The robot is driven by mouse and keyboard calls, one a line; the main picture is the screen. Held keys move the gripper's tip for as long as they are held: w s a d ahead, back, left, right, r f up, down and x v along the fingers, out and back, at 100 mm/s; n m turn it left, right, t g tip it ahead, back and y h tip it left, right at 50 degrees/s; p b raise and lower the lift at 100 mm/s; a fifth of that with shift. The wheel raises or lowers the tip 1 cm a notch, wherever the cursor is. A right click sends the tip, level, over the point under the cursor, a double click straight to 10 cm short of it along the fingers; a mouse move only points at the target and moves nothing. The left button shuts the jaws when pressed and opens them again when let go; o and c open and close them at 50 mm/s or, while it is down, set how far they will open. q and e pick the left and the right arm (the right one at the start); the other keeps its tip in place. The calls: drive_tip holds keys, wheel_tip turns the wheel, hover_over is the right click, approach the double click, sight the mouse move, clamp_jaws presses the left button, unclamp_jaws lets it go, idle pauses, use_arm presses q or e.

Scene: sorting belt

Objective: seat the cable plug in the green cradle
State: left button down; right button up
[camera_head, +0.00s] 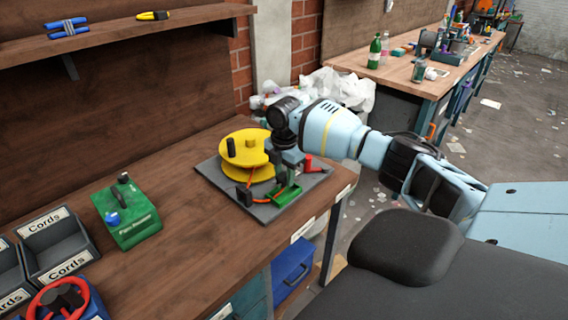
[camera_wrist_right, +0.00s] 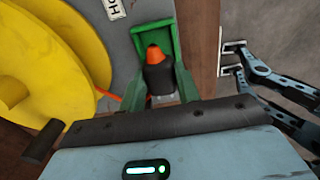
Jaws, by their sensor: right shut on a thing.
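The green cradle (camera_head: 289,194) is on the grey board at the workbench's front right; it also shows in the right wrist view (camera_wrist_right: 151,28). My right gripper (camera_head: 281,177) points down over the cradle, shut on the cable plug. The plug (camera_wrist_right: 159,75), black with an orange end, lines up with the cradle in the right wrist view. My gripper body hides its lower end, and I cannot tell whether it rests on the cradle floor. The orange cable (camera_head: 261,196) runs left beside the yellow reel (camera_head: 240,166). My left gripper is not in view.
The grey board (camera_head: 216,178) also carries a black block (camera_head: 244,196) and a red-handled part (camera_head: 309,162) close right of the gripper. A green box (camera_head: 130,220) and cord bins (camera_head: 52,241) stand left. Bare bench lies between box and board.

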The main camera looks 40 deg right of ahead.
sight(284, 182)
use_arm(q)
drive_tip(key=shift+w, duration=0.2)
use_arm(e)
drive_tip(key=shift+f, duration=0.35)
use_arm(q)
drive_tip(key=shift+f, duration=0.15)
use_arm(e)
drive_tip(key=shift+f, duration=0.3)
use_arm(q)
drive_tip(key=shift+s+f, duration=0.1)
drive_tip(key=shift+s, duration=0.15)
use_arm(e)
drive_tip(key=shift+f, duration=0.35)
drive_tip(key=shift+f+b, duration=0.3)
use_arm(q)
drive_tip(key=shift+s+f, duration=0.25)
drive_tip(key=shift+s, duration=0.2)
use_arm(e)
drive_tip(key=shift+f, duration=0.2)
drive_tip(key=shift+f, duration=0.15)
